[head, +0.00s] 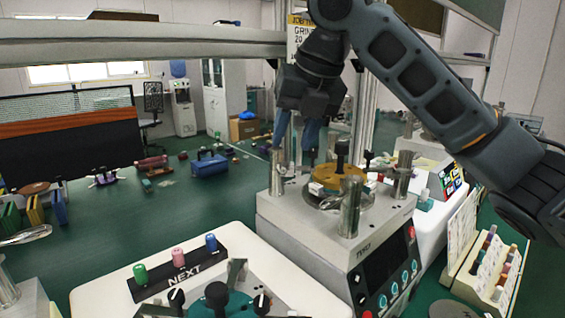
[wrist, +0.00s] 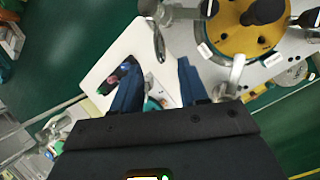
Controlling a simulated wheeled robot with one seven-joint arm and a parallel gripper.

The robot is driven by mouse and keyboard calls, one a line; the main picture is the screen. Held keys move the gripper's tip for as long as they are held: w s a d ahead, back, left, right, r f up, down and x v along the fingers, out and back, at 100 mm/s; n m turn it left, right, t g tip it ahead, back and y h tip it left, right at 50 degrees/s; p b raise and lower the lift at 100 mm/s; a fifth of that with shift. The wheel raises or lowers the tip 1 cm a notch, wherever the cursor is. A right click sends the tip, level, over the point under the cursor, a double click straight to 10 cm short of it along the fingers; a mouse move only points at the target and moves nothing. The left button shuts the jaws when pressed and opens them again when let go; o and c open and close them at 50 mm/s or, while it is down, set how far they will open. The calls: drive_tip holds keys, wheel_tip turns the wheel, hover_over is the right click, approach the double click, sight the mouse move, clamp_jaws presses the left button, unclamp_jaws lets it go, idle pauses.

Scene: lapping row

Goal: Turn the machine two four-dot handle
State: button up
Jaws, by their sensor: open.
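A grey machine (head: 330,222) stands at the centre of the head view, its front label too small to read surely. On its top sits a gold disc (head: 338,178) with a black centre knob, ringed by silver posts (head: 350,208). The disc also shows at upper right in the wrist view (wrist: 243,40), with white tags on its rim. I cannot make out dots on any handle. My gripper (head: 296,134) points down above the machine's back left, near a silver post, its two blue fingers apart and empty. They also show in the wrist view (wrist: 158,72).
A white machine top (head: 110,298) with a teal disc (head: 235,302), black knobs and a black "NEXT" rack (head: 178,272) of coloured pegs is in front. A rack of coloured pegs (head: 490,265) stands at right. Green floor lies behind, with scattered objects.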

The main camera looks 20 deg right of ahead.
sight(282, 166)
drive_tip(key=shift+x, duration=3.05)
clamp_jaws()
